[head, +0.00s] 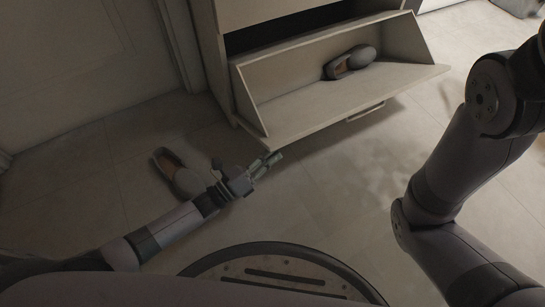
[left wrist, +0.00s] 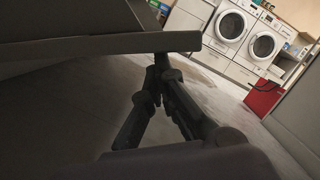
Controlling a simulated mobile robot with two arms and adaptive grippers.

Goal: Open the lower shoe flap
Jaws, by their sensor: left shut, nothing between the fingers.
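The lower shoe flap (head: 345,97) of the cabinet is tilted out and open in the head view, with a bar handle (head: 365,112) on its front edge. A dark shoe (head: 350,62) lies inside on the flap. My left gripper (head: 268,161) is shut and empty, close to the flap's near left corner. In the left wrist view the shut fingers (left wrist: 163,72) point forward just under a flat panel edge (left wrist: 130,44), seemingly the flap's. I cannot tell whether they touch it. My right gripper is out of view; only my right arm shows.
Another dark shoe (head: 178,174) lies on the floor beside my left forearm. A door (head: 75,60) is at the left. Tiled floor is clear in front of the flap. Washing machines (left wrist: 230,28) and a red object (left wrist: 263,98) stand farther off in the left wrist view.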

